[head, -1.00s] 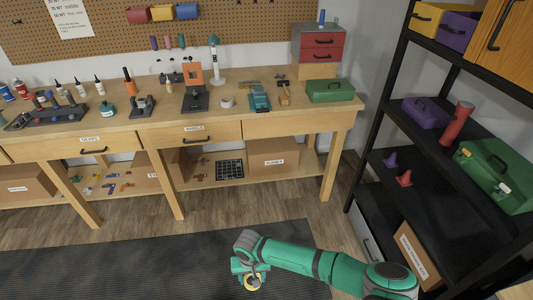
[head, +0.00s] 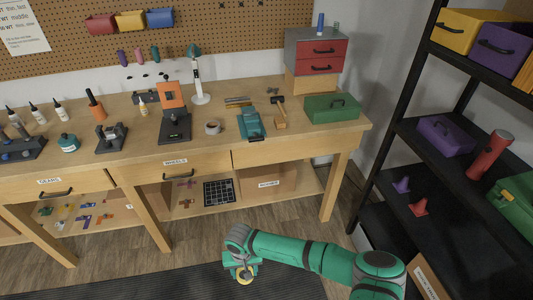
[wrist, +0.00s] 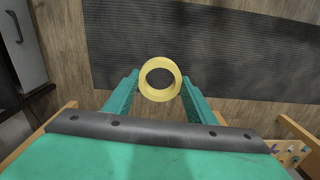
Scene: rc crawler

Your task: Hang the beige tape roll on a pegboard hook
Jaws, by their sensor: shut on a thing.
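The beige tape roll (wrist: 160,96) is a yellowish ring between the two green fingers of my gripper (wrist: 160,88) in the wrist view, its hole facing the camera. My gripper is shut on it. In the head view my gripper (head: 243,268) hangs low over the dark floor mat, with the tape roll (head: 245,278) showing small at its end. The pegboard (head: 210,55) is on the wall behind the workbench. A few small dark hooks (head: 240,5) show at its top edge, partly cut off by the frame.
The wooden workbench (head: 300,140) stands between my arm and the pegboard. A black shelf (head: 400,240) stands at right. The floor mat is clear.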

